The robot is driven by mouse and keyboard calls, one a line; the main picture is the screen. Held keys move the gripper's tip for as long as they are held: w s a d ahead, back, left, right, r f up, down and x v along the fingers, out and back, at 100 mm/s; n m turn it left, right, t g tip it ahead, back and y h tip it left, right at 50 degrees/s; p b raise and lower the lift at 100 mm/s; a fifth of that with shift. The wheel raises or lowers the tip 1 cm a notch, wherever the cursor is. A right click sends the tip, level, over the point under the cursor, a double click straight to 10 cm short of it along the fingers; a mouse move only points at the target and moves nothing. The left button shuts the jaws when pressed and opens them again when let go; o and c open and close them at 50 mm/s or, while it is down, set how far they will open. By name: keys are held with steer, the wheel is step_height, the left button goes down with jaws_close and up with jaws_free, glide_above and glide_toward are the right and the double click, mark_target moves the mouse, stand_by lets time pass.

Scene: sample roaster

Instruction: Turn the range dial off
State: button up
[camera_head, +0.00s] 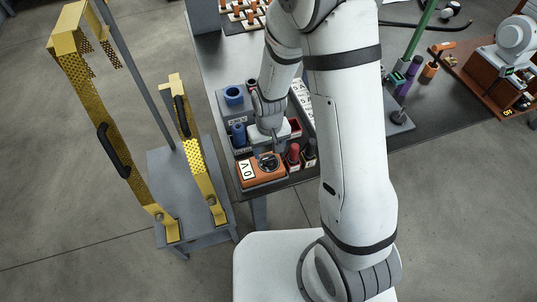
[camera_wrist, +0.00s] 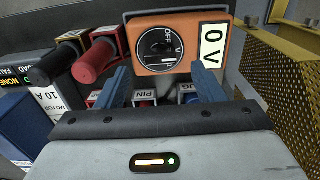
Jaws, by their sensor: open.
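The range dial (camera_wrist: 158,47) is a round black knob on the face of an orange meter (camera_wrist: 183,20) in the wrist view. "OFF" and "V" are printed beside it, and a "0 V" display (camera_wrist: 212,46) is on the right. I cannot clearly tell which mark the dial points to. In the head view the orange meter (camera_head: 252,184) sits at the table's near edge, with the dial (camera_head: 269,161) partly hidden. My gripper (camera_wrist: 162,80) is open, its blue-grey fingers apart below the dial in the wrist view, nothing between them. It also shows just behind the meter (camera_head: 268,143).
A red probe (camera_wrist: 95,62) and a black probe (camera_wrist: 58,65) stand beside the meter. A perforated yellow guard (camera_head: 205,185) on a grey stand is at the left. The floor in front is clear.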

mark_target(269, 158)
steer(key=shift+f, duration=2.2)
steer(key=c, duration=1)
